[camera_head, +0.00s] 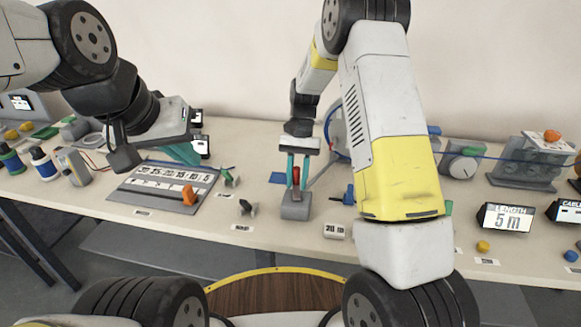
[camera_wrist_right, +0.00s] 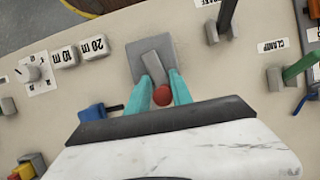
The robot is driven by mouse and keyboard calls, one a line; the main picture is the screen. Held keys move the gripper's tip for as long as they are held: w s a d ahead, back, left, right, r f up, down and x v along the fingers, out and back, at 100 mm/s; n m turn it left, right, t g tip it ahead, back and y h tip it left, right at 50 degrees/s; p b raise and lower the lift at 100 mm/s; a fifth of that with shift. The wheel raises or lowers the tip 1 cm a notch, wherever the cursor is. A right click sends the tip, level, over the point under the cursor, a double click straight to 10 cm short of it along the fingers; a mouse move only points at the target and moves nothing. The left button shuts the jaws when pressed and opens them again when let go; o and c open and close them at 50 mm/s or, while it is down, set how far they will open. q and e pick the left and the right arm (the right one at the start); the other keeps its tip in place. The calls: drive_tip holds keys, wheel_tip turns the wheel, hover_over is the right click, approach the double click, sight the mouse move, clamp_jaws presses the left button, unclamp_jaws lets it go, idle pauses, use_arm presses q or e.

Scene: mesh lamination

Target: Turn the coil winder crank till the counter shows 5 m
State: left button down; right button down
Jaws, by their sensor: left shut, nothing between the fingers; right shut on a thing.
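My right gripper (camera_head: 297,172) is shut with its teal fingers around a red knob (camera_wrist_right: 161,95). The knob stands over a grey block (camera_head: 295,208) near the front of the table; the block also shows in the right wrist view (camera_wrist_right: 137,50). The winder's wheel (camera_head: 334,134), with blue cable, is mostly hidden behind my right arm, and I cannot make out its crank. The counter (camera_head: 506,218), labelled LENGTH, reads 5 m at the right. My left gripper (camera_head: 188,155) is shut and empty above the grey marked board.
The marked board (camera_head: 130,192) carries an orange slider (camera_head: 188,194). A grey dial box (camera_head: 460,160) and a cable stand (camera_head: 528,165) are at right. Bottles (camera_head: 42,162) stand at left.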

drive_tip(key=shift+s+f+m+y, duration=0.2)
drive_tip(key=shift+m+y, duration=0.2)
drive_tip(key=shift+m, duration=0.4)
drive_tip(key=c, duration=1.3)
unclamp_jaws()
drive_tip(key=shift+w, duration=0.1)
drive_tip(key=shift+d+r, duration=0.1)
drive_tip(key=shift+r, duration=0.1)
drive_tip(key=shift+w+d+r, duration=0.1)
drive_tip(key=shift+w+r, duration=0.1)
drive_tip(key=shift+r, duration=0.1)
drive_tip(key=v, duration=0.7)
drive_tip(key=shift+s, duration=0.1)
